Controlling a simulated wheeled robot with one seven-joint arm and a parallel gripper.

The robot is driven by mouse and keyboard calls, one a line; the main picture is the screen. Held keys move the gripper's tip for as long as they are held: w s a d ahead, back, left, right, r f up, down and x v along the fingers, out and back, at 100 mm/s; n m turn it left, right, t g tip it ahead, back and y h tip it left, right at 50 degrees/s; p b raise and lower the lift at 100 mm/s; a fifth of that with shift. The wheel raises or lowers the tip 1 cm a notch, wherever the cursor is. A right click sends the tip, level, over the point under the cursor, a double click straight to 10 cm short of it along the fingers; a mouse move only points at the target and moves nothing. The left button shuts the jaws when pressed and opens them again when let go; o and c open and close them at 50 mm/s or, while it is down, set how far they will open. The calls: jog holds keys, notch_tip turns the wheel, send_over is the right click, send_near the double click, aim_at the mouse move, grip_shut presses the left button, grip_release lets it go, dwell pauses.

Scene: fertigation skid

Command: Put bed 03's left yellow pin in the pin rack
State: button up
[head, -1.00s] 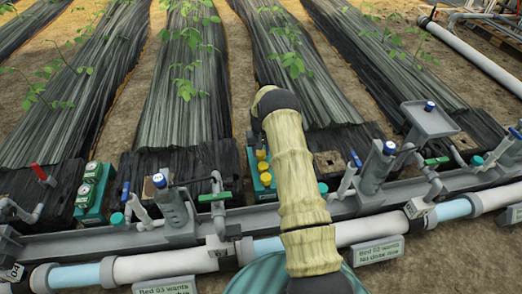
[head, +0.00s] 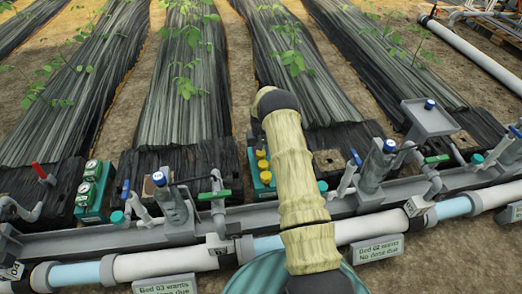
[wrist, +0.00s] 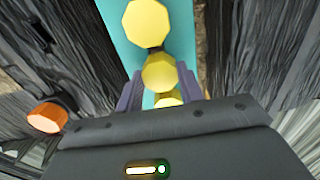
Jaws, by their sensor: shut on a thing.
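Several yellow pins stand on a teal block (head: 268,194), just left of my arm in the head view. The wrist view shows the teal surface (wrist: 186,28) with a large yellow top (wrist: 146,22), a middle yellow pin (wrist: 160,72) and a lower yellow piece (wrist: 167,102), partly hidden by my gripper body. My gripper (wrist: 160,84) is shut on the middle yellow pin, with one finger at each side. Whether this pin is seated or lifted is unclear. My arm hides the gripper in the head view. I cannot tell which fixture is the pin rack.
A second teal block (head: 93,190) with green and white pieces stands at left. Blue-capped grey valve posts (head: 172,200) and a grey stand with a flat top (head: 428,118) line the channel. A white pipe (head: 165,263) crosses in front. An orange cap (wrist: 47,117) is left of my gripper.

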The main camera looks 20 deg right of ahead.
jog(key=shift+f, duration=0.2)
jog(key=o, duration=1)
jog(key=shift+r+p, duration=3.35)
jog(key=shift+r, duration=0.75)
